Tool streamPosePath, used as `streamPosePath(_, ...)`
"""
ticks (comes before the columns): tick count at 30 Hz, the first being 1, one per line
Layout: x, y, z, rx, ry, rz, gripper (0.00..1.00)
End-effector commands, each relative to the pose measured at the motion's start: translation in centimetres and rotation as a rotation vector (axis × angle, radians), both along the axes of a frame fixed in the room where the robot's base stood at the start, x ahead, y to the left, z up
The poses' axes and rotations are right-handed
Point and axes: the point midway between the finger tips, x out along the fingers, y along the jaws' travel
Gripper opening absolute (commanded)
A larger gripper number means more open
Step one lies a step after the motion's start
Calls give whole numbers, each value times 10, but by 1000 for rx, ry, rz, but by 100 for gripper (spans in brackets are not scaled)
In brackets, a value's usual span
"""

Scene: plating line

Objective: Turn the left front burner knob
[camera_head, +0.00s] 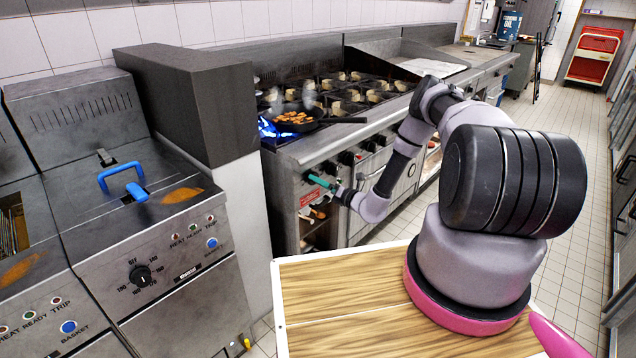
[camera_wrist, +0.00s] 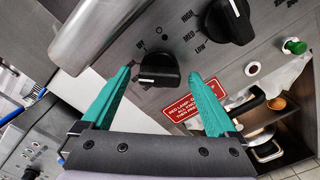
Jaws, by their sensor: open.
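The stove (camera_head: 300,165) stands in the middle of the head view with a row of black knobs on its steel front. In the wrist view one black burner knob (camera_wrist: 159,70) sits between the two green fingertips of my gripper (camera_wrist: 165,78). The fingers are apart, one on each side of the knob, with a visible gap on both sides. A second black knob (camera_wrist: 230,20) is up and to the right, beside the LOW, MED and HIGH marks. In the head view my gripper (camera_head: 312,182) is at the stove's left front corner and hides the knob there.
A pan (camera_head: 298,120) with food sits over a blue flame (camera_head: 268,129) at the stove's left front. A fryer (camera_head: 140,215) with blue handles stands at the left. A red warning label (camera_wrist: 193,107) is below the knobs. The tiled aisle at the right is clear.

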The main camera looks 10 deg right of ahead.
Motion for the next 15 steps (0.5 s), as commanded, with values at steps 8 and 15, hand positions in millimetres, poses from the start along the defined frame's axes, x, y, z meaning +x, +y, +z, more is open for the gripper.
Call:
streamPosePath(8, 13, 10, 0, 1, 1, 0, 94)
streamPosePath(15, 13, 10, 0, 1, 1, 0, 78)
